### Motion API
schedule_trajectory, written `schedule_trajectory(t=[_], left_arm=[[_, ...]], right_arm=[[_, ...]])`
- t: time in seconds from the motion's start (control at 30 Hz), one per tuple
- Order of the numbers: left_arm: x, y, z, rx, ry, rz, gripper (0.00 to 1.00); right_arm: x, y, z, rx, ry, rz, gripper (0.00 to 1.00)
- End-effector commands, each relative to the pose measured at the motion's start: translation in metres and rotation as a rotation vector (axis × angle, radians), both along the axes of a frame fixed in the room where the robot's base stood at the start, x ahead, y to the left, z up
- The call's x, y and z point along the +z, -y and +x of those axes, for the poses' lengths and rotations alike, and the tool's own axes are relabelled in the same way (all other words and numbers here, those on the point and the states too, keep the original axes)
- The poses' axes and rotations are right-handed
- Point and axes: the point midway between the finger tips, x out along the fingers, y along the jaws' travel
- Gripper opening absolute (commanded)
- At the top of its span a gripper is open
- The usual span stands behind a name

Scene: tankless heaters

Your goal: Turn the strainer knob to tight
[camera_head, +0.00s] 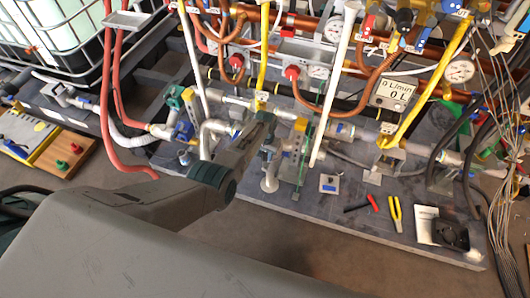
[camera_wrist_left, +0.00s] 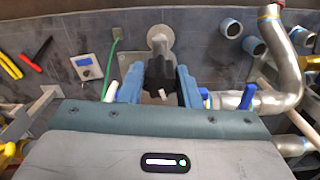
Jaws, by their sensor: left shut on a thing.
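The strainer knob, a small black ribbed knob with a white mark (camera_wrist_left: 160,76), sits between the two blue fingers of my left gripper (camera_wrist_left: 160,88) in the left wrist view. The fingers are closed on its sides. A grey metal body with a round end (camera_wrist_left: 160,38) shows just beyond the knob. In the head view my left arm reaches in from the lower left, and its gripper (camera_head: 268,138) is among the pipes. The knob is hidden there behind the gripper and fittings. I cannot read a tight marking. My right gripper is not in view.
Silver pipework (camera_wrist_left: 275,100) runs close on the right in the wrist view. Red hoses (camera_head: 112,90) hang at the left. The floor in front is clear.

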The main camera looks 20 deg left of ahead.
Motion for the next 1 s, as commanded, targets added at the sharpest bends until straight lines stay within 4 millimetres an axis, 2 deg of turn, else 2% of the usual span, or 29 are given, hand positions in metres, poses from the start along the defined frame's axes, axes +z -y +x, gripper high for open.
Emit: schedule_trajectory(t=[0.4,1.0], left_arm=[[0.001,-0.001,0.001,-0.235,0.002,0.001,0.07],[0.001,0.000,0.001,-0.285,0.002,0.001,0.07]], right_arm=[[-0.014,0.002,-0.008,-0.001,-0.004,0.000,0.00],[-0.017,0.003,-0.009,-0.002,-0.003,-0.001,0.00]])
